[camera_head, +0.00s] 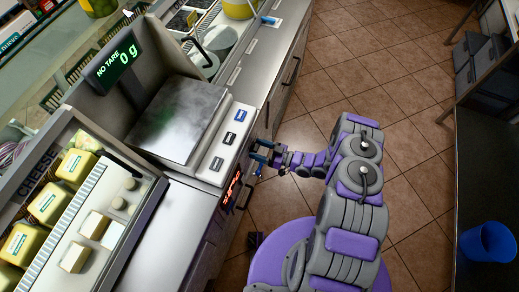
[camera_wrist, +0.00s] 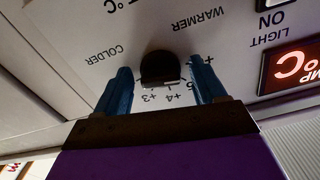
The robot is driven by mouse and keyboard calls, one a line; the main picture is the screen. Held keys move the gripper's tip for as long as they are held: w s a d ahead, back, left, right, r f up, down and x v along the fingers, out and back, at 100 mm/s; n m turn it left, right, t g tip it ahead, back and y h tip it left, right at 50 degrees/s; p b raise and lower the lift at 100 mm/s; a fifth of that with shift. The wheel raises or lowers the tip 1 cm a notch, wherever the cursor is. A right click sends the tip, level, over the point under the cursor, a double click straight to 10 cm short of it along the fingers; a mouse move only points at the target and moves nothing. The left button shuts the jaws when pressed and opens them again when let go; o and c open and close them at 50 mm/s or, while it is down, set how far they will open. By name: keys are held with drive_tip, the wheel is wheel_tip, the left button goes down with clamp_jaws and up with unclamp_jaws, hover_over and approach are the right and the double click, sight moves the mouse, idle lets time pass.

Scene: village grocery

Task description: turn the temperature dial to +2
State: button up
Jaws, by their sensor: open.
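The temperature dial (camera_wrist: 160,66) is a dark round knob on a pale panel in the wrist view. The words COLDER and WARMER, upside down here, flank it, and marks such as +3 and +4 show by its lower edge. My gripper (camera_wrist: 163,84) is open, with one blue finger on each side of the dial. I cannot tell whether the fingers touch it. The dial's setting is not readable; part of the scale is hidden. In the head view my gripper (camera_head: 262,160) is at the counter's front face, and the dial is not visible there.
A red-lit temperature display (camera_wrist: 291,67) and a LIGHT ON label are right of the dial. In the head view, a scale (camera_head: 178,120) reading 0 g stands on the counter, beside a cheese case (camera_head: 90,205). A blue bin (camera_head: 487,243) is at right. Tiled floor (camera_head: 340,70) is open beyond my arm.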

drive_tip(key=shift+d, duration=0.1)
drive_tip(key=c, duration=0.9)
drive_tip(key=shift+c, duration=0.2)
drive_tip(key=shift+d+m, duration=0.1)
drive_tip(key=shift+m, duration=0.3)
drive_tip(key=m+b, duration=0.4)
drive_tip(key=m, duration=2.7)
drive_tip(key=shift+r, duration=0.15)
